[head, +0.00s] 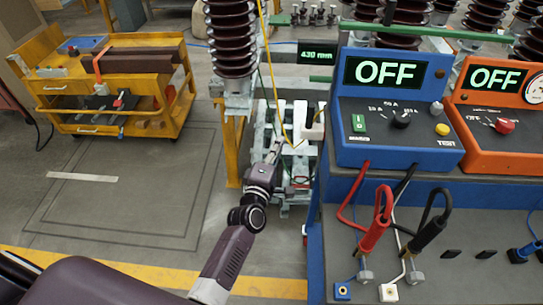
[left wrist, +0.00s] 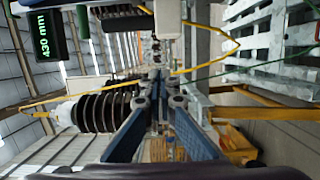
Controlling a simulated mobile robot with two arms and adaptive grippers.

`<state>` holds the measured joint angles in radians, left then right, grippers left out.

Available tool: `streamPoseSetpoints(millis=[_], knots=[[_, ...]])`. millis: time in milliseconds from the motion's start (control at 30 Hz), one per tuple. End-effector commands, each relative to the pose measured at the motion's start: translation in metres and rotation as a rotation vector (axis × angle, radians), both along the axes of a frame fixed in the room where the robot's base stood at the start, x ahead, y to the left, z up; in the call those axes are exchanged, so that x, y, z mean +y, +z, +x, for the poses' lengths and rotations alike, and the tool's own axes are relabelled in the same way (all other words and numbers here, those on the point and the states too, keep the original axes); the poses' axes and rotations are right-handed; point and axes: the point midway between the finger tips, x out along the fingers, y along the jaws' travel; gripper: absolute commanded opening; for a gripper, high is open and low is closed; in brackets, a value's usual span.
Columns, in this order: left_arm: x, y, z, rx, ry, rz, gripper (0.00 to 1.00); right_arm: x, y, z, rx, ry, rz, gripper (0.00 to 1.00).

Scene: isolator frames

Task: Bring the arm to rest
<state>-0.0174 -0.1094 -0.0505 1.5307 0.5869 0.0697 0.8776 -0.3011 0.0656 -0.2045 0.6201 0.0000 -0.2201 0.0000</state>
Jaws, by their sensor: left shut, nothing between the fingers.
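My left arm comes in from the bottom left in the head view. Its left gripper (head: 276,150) points away from me, in front of the frame stand and right of the yellow post. In the left wrist view the left gripper (left wrist: 160,82) shows its blue finger pads running together at the tips, with nothing between them. It is shut and empty. A dark ribbed insulator (head: 231,38) stands behind and above it; the insulator also shows in the left wrist view (left wrist: 100,110). My right gripper is in neither view.
A blue test unit (head: 395,150) and an orange one (head: 500,150) read OFF on the bench at right. Red and black clamps (head: 376,222) stand below. A yellow cable (head: 268,75) hangs near the gripper. A yellow cart (head: 100,85) stands at left; floor before it is clear.

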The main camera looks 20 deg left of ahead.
Motion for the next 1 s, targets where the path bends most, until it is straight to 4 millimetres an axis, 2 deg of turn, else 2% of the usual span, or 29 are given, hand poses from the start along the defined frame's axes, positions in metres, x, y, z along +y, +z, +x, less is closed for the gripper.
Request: streamPoseSetpoints(millis=[133, 300, 567, 667, 767, 867, 900, 1000], knots=[[0.002, -0.002, -0.025, 0.002, 0.002, 0.001, 0.0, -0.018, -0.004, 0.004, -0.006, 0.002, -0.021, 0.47], [0.002, -0.001, -0.042, 0.001, 0.002, 0.001, 0.0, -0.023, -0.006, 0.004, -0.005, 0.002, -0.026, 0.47], [0.002, 0.0, -0.048, 0.001, 0.002, 0.002, 0.0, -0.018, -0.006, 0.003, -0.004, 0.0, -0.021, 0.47], [0.0, -0.013, -0.05, 0.024, -0.006, 0.026, 0.0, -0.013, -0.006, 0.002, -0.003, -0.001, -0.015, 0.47], [-0.007, -0.051, -0.057, 0.094, -0.035, 0.109, 0.0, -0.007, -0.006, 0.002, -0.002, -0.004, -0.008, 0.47], [-0.017, -0.114, -0.075, 0.208, -0.094, 0.25, 0.0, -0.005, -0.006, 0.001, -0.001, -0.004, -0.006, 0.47], [-0.02, -0.143, -0.086, 0.26, -0.125, 0.314, 0.0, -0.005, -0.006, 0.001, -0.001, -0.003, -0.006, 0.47], [-0.025, -0.213, -0.12, 0.385, -0.213, 0.48, 0.0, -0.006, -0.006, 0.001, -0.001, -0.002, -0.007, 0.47]])
